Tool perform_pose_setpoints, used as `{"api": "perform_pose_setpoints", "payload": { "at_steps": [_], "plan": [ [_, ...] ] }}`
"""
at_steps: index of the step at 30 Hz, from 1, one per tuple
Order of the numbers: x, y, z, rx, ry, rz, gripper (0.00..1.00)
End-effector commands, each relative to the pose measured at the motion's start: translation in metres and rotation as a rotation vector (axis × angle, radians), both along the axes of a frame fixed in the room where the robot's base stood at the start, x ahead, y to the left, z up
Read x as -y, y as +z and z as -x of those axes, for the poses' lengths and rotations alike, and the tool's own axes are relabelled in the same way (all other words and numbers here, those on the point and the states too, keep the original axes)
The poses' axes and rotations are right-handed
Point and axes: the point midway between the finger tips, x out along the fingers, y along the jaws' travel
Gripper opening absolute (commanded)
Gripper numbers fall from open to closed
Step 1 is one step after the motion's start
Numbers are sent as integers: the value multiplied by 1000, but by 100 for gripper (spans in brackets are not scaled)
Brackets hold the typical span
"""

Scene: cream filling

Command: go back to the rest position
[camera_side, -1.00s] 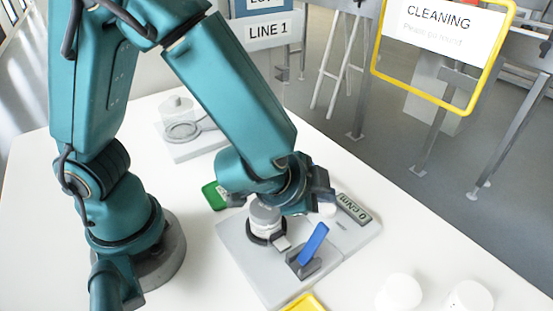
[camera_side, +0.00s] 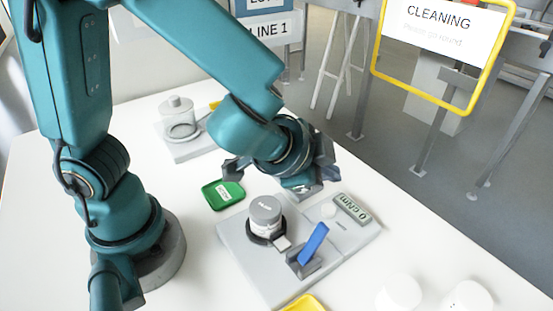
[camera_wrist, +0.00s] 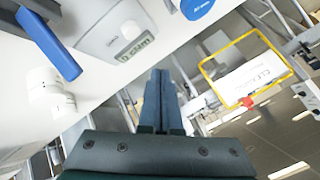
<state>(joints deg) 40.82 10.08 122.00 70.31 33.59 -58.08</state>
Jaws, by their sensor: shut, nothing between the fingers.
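My gripper (camera_side: 312,190) is raised above the far side of the grey station, apart from everything on it. In the wrist view its two fingers (camera_wrist: 160,90) lie together with nothing between them. A white jar with a grey lid (camera_side: 265,212) stands upright in the dark ring holder on the grey station plate (camera_side: 250,262). A blue lever (camera_side: 313,243) leans beside it and also shows in the wrist view (camera_wrist: 48,42).
A display reading 0 cNm (camera_side: 351,208) sits on the plate. A green tray (camera_side: 223,194) lies left of it, a yellow one (camera_side: 305,303) in front. White jars (camera_side: 399,291) stand front right. Another grey station (camera_side: 185,150) with a clear jar stands behind.

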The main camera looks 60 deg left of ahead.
Motion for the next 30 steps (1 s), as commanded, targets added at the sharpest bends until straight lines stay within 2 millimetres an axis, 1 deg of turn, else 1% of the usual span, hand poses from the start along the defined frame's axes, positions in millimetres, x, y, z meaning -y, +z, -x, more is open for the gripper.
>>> {"api": "perform_pose_setpoints", "payload": {
  "at_steps": [8, 11, 14, 17, 18, 20, 21, 23, 24, 27, 29, 30],
  "plan": [
    [0, 0, 0, -1, 1, 0, 0],
    [-7, 4, -4, 12, 27, 9, 0],
    [-29, 25, -12, 60, 110, 56, 0],
    [-64, 46, -7, 93, 269, 137, 0],
    [-80, 52, 0, 97, 340, 167, 0],
    [-100, 60, 13, 95, 437, 208, 0],
    [-111, 64, 23, 88, 495, 233, 0],
    [-124, 67, 40, 71, 575, 272, 0],
    [-130, 68, 52, 56, 619, 300, 0],
    [-135, 68, 82, -1, 701, 376, 0],
    [-130, 65, 98, -43, 719, 423, 0],
    [-124, 64, 107, -73, 717, 451, 0]
  ]
}}
